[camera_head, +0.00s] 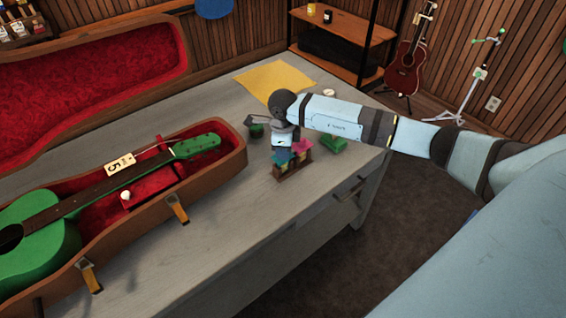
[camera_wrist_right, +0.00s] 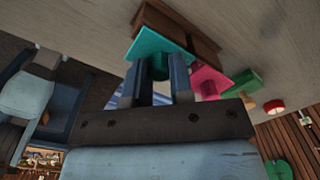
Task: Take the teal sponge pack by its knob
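The teal sponge pack (camera_head: 281,158) sits in a small brown wooden rack (camera_head: 291,170) near the table's front edge, beside a pink pack (camera_head: 302,147). In the right wrist view the pack shows as a flat teal face (camera_wrist_right: 149,42) with a rounded darker teal knob (camera_wrist_right: 158,67) on it. My right gripper (camera_head: 282,149) is directly above the pack. In the right wrist view its two fingers (camera_wrist_right: 157,80) stand on either side of the knob, with little room between. I cannot tell whether they press on it. My left gripper is not in view.
A green block (camera_head: 333,146) lies right of the rack, and a dark green pot (camera_head: 256,130) stands behind it to the left. An open case (camera_head: 229,165) with a green ukulele (camera_head: 40,235) fills the table's left. A yellow cloth (camera_head: 275,80) lies at the back.

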